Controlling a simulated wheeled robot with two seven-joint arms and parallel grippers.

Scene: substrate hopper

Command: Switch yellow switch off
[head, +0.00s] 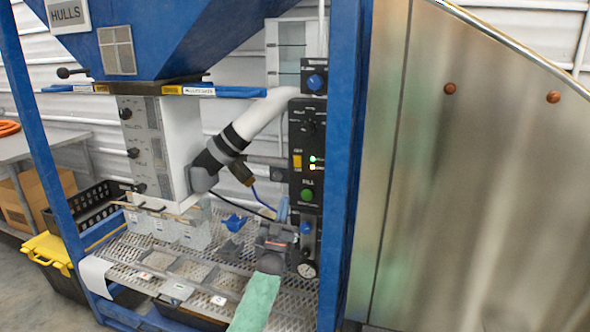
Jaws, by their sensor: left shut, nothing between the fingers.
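The yellow switch (297,161) is a small upright rocker on the black control panel (301,132). Small lit indicators (313,163) sit just right of it. The picture is too small to tell which way the switch is pressed.
A green button (307,195) sits below the switch, and a blue knob (315,82) above. A blue post (344,170) stands close on the right. A perforated metal shelf (215,262) lies below.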

